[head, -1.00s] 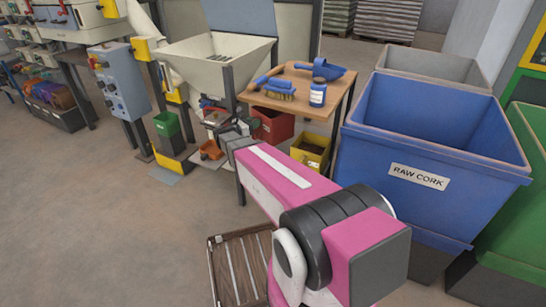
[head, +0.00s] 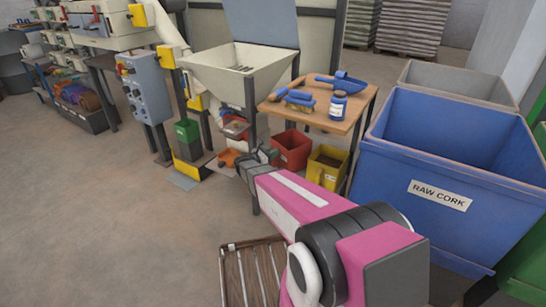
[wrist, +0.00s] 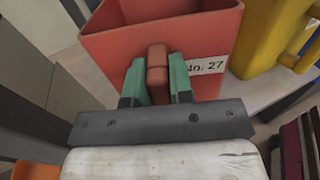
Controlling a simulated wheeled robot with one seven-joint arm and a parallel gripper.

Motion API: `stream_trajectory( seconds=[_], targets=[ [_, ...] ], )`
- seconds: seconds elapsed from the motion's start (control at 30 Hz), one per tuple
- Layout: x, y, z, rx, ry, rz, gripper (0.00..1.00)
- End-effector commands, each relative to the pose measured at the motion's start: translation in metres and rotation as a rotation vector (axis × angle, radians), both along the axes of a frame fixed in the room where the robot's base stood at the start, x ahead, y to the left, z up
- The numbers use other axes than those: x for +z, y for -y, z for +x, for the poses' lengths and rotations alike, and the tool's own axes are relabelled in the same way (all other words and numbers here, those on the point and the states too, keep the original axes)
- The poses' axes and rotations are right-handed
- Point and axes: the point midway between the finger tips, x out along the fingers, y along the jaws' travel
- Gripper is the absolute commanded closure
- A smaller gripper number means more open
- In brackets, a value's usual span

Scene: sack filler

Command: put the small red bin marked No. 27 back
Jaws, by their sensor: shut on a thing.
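The small red bin (head: 291,150) stands beneath the wooden table, to the left of a yellow bin. In the wrist view the red bin (wrist: 150,45) fills the upper middle, with a white label reading "No. 27" on its front, partly covered by a finger. My gripper (wrist: 158,78) has its green fingers shut on the red tab at the bin's front. In the head view my gripper (head: 268,156) is at the bin's left front side. The bin looks upright; its underside is hidden, so I cannot tell whether it rests on the surface.
The yellow bin (head: 327,168) is close on the right. The table (head: 318,112) above holds a scoop, brush and jar. The hopper (head: 240,75) stands left, with an orange scoop (head: 228,157) below. The blue RAW CORK bin (head: 440,220) is right; a slatted crate (head: 252,272) lies in front.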

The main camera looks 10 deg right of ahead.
Motion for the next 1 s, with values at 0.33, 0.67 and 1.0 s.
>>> stream_trajectory(
  seconds=[0.33,0.67,1.0],
  targets=[
    [-0.019,0.000,0.000,0.000,0.001,-0.002,1.00],
    [-0.021,0.000,0.000,0.000,-0.001,0.000,0.53],
    [-0.019,-0.005,-0.002,0.001,-0.001,0.000,0.53]
  ],
)
